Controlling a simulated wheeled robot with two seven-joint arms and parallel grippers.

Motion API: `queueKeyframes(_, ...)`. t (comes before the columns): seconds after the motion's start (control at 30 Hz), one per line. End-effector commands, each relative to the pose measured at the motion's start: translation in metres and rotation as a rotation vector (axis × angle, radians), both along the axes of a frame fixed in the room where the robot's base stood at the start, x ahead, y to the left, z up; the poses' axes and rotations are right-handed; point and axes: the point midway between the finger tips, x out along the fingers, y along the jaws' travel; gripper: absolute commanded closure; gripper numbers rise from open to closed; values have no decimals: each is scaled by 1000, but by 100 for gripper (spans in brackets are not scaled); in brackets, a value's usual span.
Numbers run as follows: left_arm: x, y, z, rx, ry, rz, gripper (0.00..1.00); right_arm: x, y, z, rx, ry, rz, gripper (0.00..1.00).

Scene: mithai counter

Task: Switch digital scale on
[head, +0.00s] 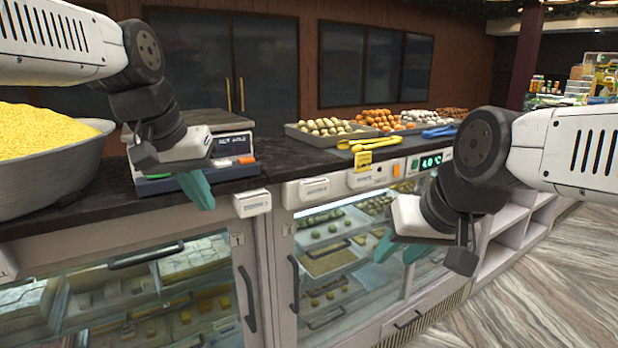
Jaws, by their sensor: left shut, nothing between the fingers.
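A metal bowl (92,150) of yellow sweets stands left of the scale. Trays of round sweets (326,127), yellow tongs (362,144) and blue tongs (440,132) lie to the right. Glass cases (330,260) and a temperature display (431,161) are below the counter.

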Motion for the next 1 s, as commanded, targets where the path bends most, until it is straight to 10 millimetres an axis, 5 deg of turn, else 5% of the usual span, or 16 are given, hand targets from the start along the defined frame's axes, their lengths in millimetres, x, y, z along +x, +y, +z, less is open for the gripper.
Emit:
queueKeyframes(0.1, -31, -23, -34, -21, -68, -6, 100, 0, 0, 0, 0, 0, 0, 64)
queueKeyframes(0.33, -56, -41, -69, -40, -133, -3, 100, 0, 0, 0, 0, 0, 0, 64)
queueKeyframes(0.83, -57, -41, -70, -40, -135, -4, 100, 0, 0, 0, 0, 0, 0, 64)
queueKeyframes(1.0, -48, -35, -52, 3, -116, -55, 100, 0, 0, 0, 0, 0, 0, 64)
